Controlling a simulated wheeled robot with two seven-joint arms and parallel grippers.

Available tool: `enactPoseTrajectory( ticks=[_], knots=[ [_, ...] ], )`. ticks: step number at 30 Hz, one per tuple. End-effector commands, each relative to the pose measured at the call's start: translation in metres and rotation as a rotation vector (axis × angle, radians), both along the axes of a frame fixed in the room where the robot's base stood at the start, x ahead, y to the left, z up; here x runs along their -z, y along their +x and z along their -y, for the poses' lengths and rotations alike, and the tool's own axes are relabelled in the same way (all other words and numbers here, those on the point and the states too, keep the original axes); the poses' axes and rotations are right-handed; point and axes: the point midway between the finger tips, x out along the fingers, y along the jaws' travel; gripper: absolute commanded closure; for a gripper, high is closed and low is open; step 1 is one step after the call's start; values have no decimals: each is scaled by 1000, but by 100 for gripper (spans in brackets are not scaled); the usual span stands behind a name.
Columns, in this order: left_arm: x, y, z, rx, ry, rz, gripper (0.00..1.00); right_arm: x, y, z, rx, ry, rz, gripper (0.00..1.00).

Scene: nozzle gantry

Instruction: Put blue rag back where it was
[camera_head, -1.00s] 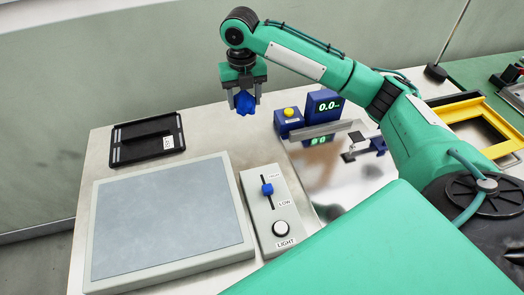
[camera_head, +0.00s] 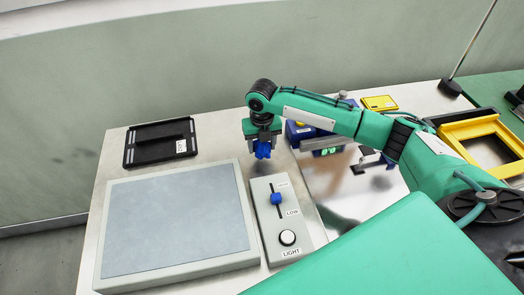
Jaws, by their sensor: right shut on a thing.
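The blue rag (camera_head: 263,150) is bunched up in my right gripper (camera_head: 262,143), which is shut on it. The gripper points down and holds the rag over the metal table (camera_head: 214,128), behind the light control box and to the right of the black tray. I cannot tell whether the rag touches the table. My left gripper is not in view.
A grey panel (camera_head: 178,225) lies at the front left. The light control box (camera_head: 302,234) has a blue slider (camera_head: 277,198). A black tray (camera_head: 158,144) lies at the back left. A blue device (camera_head: 320,143) stands right of the gripper. A yellow frame (camera_head: 478,138) is at the right.

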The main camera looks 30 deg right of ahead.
Motion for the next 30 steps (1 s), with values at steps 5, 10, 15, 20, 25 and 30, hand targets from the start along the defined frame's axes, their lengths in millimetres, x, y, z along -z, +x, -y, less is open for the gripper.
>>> enactPoseTrajectory(
  ticks=[5,10,15,20,25,30],
  knots=[
    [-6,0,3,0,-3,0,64,23,-1,0,0,0,-4,67],
    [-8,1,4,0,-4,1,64,41,-1,0,0,-1,0,67],
    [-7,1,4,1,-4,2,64,41,0,0,0,-1,0,67],
    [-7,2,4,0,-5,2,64,45,-1,0,0,-1,-1,67],
    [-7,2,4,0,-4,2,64,44,0,0,0,-1,0,24],
    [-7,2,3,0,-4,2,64,44,0,0,0,-1,0,24]
  ],
)
